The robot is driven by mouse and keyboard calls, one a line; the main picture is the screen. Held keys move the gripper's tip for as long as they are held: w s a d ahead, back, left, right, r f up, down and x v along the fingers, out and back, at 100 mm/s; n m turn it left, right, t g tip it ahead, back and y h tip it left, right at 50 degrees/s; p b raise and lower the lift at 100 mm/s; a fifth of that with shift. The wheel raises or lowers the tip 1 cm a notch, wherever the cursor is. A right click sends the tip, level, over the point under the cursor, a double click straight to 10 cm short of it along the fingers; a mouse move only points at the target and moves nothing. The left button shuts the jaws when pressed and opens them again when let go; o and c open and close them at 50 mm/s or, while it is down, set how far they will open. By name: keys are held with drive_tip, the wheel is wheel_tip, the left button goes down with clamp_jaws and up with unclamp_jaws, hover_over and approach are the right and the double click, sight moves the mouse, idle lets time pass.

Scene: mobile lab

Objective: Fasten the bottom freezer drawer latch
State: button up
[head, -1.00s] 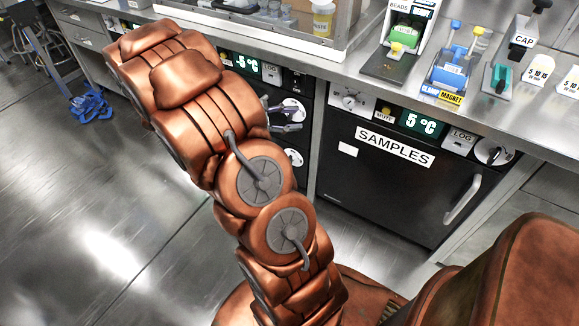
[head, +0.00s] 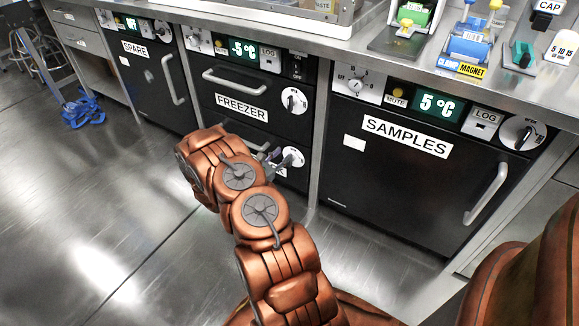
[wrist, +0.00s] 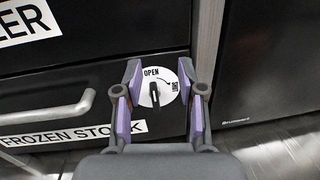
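The bottom freezer drawer latch is a white round dial (wrist: 171,87) marked OPEN, with a black handle (wrist: 154,94) standing roughly upright in the wrist view. The dial also shows in the head view (head: 293,157), partly beside my gripper. The bottom drawer has a FROZEN STOCK label (wrist: 70,135) and a grey bar handle (wrist: 45,110). My gripper (wrist: 159,75) is open, with its two purple-padded fingers on either side of the dial and nothing held. In the head view my gripper (head: 270,155) is by the lower dial. Whether a finger touches the dial is unclear.
The upper FREEZER drawer (head: 241,107) has its own dial (head: 293,100) and a bar handle (head: 235,84). The SPARE cabinet (head: 148,85) is to the left. The SAMPLES cabinet (head: 390,190) is to the right. Floor (head: 100,200) in front is clear.

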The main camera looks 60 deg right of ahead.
wheel_tip(320, 180, down, 8)
drive_tip(key=n+t+b, duration=0.2)
drive_tip(key=shift+w+d+b, duration=0.2)
drive_tip(key=shift+d+b, duration=0.1)
drive_tip(key=shift+d, duration=1)
drive_tip(key=shift+w+d+b, duration=0.25)
drive_tip(key=shift+d+b, duration=0.1)
drive_tip(key=shift+d, duration=0.9)
drive_tip(key=shift+w+d+b, duration=0.2)
drive_tip(key=shift+d+b, duration=0.1)
drive_tip(key=shift+d, duration=1)
clamp_jaws()
